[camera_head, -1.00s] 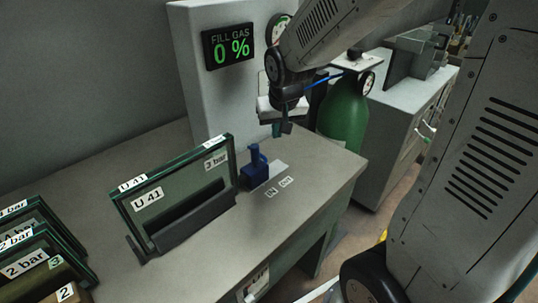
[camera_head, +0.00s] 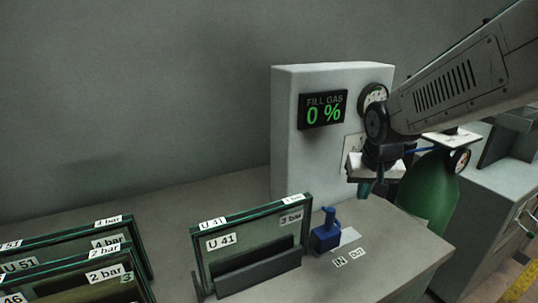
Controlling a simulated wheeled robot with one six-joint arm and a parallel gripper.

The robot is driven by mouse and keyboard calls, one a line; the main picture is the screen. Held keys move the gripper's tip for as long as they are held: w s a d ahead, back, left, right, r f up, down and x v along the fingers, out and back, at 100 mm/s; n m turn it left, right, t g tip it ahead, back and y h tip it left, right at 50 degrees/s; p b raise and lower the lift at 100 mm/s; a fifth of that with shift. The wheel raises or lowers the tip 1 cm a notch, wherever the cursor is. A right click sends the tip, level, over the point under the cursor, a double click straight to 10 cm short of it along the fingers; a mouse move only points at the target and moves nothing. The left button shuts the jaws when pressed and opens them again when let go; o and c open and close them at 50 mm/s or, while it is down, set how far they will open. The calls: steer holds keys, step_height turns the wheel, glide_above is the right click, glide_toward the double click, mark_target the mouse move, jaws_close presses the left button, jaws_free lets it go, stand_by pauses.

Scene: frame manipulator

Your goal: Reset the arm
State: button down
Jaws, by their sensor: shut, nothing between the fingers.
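My gripper (camera_head: 368,188) hangs from my arm on the right, in front of the white fill gas unit. It points down and its fingers are closed with nothing held. It is above and to the right of the blue valve piece (camera_head: 326,236), clear of it. The fill gas unit (camera_head: 295,155) has a black display (camera_head: 322,110) reading "FILL GAS 0 %". The framed panel U 41 (camera_head: 250,243) stands upright in a dark holder on the table, left of the blue piece.
Several framed panels (camera_head: 75,262) stand at the lower left. A green gas cylinder (camera_head: 428,190) is beyond my gripper at the right. IN and OUT labels (camera_head: 347,257) lie on the table (camera_head: 405,255). A grey cabinet (camera_head: 490,200) stands at the far right.

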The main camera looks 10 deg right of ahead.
steer(key=s+a+r+n+g, duration=0.1)
steer(key=s+a+r, duration=0.1)
steer(key=s, duration=0.9)
steer(key=s+a+r+n+g+y, duration=0.1)
steer(key=s+a+r, duration=0.2)
steer(key=s, duration=0.8)
steer(key=shift+s+n, duration=0.2)
steer(key=shift+n, duration=0.2)
stand_by(1.7)
